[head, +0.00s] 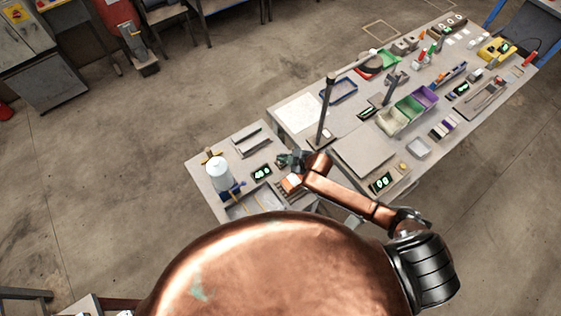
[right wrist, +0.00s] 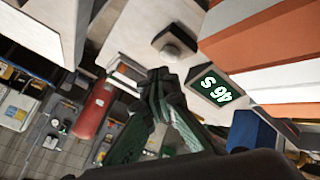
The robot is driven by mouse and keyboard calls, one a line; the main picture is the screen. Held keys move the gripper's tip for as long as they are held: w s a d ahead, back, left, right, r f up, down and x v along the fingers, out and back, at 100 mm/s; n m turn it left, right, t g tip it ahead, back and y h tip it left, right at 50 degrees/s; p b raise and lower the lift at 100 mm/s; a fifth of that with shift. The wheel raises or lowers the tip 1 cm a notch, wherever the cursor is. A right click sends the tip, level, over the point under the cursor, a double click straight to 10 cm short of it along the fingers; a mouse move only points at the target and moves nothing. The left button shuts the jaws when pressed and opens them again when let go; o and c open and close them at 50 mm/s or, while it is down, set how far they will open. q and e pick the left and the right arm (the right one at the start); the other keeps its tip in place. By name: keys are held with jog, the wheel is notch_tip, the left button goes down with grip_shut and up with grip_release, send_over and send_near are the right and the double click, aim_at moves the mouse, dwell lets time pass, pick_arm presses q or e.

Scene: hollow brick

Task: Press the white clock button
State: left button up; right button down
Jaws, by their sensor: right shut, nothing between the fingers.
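A small dark clock with a lit green-white display (head: 262,172) lies on the near left table. Its display (right wrist: 212,87) also shows in the right wrist view, right of my fingers. The fingertips hide part of what lies beyond. My left gripper is not in view.
A second lit display (head: 381,181) sits on the larger table. An orange-and-white block (head: 291,183) stands close to my right gripper. A white cylinder (head: 218,175) stands at the left. A dark upright post (head: 325,112) rises behind my gripper. Several bins (head: 393,122) stand farther right.

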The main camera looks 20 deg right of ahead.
jog(key=shift+f, duration=0.1)
jog(key=shift+f, duration=0.35)
jog(key=shift+f, duration=0.35)
dwell(0.7)
jog(key=shift+r, duration=0.1)
jog(key=shift+r+p, duration=0.6)
jog(key=shift+r, duration=0.1)
notch_tip(320, 180, up, 5)
jog(key=p, duration=0.5)
jog(key=shift+r, duration=0.1)
dwell(0.3)
